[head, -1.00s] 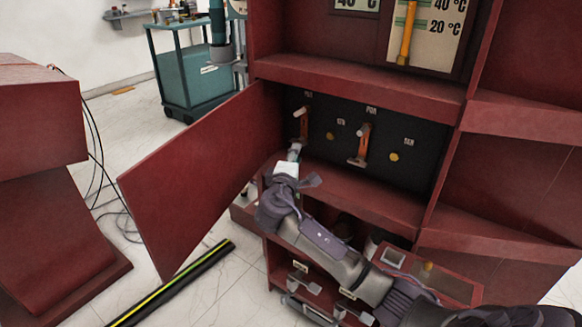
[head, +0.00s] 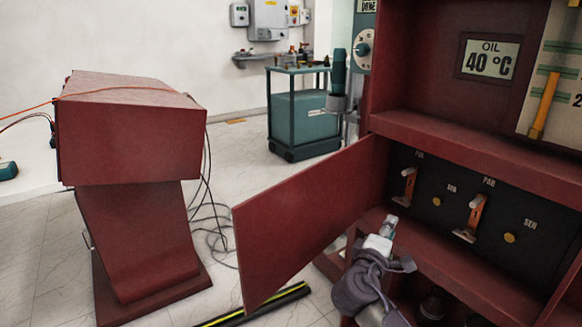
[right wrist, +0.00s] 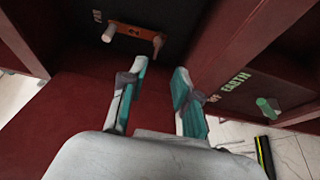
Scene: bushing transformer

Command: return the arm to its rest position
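My right gripper (head: 391,224) is in front of the lower part of the red cabinet (head: 470,145), just below the left switch lever (head: 406,187) on the black panel. In the right wrist view its two fingers (right wrist: 156,85) stand apart with nothing between them. The gripper looks apart from the lever. My left gripper is not in view.
The cabinet's open red door (head: 305,222) stands left of my right gripper. A second lever (head: 472,218) is on the panel. A red console (head: 135,150) with cables stands at left, a teal cart (head: 303,115) behind. A black-yellow bar (head: 270,304) lies on the floor.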

